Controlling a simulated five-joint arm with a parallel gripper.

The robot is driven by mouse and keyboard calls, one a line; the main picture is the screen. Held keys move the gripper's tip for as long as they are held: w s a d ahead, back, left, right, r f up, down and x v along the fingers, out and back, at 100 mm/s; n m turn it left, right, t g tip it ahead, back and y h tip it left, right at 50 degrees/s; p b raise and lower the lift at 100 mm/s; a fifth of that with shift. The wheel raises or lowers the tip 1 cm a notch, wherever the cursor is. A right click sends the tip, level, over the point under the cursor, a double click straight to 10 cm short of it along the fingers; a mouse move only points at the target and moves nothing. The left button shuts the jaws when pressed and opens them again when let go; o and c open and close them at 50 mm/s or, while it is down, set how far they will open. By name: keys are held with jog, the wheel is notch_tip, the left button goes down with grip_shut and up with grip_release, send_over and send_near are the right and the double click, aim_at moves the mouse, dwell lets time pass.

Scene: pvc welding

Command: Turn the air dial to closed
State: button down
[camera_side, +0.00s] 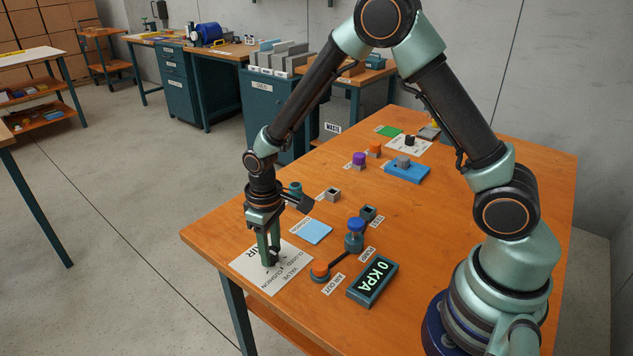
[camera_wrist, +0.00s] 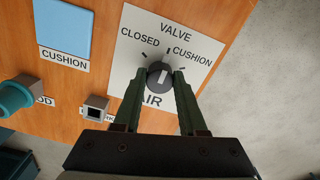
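The air dial (camera_wrist: 158,75) is a dark round knob on a white valve card in the wrist view. A light mark on its top appears to point up, slightly right; its exact setting is hard to read. CLOSED is printed at the card's upper left, CUSHION at the upper right and AIR below the knob. My gripper (camera_wrist: 159,73) has one green finger on each side of the knob, very near it. I cannot tell whether they touch it. In the side view my gripper (camera_side: 268,261) points straight down over the card (camera_side: 282,281), and its fingers hide the dial.
A light blue cushion square (camera_side: 316,232), an orange-topped air-out button (camera_side: 320,271), a blue-topped pump (camera_side: 355,234) and a gauge reading 0 KPA (camera_side: 373,281) stand close to the card. The table's edge is just beyond the card.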

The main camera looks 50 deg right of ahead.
aim_at(271, 251)
jog(key=shift+n, duration=0.3)
jog(key=n, duration=1.1)
jog(key=shift+d, duration=0.1)
jog(key=shift+n, duration=0.3)
dwell(0.4)
jog(key=shift+c, duration=2.3)
grip_release()
notch_tip(271, 251, up, 12)
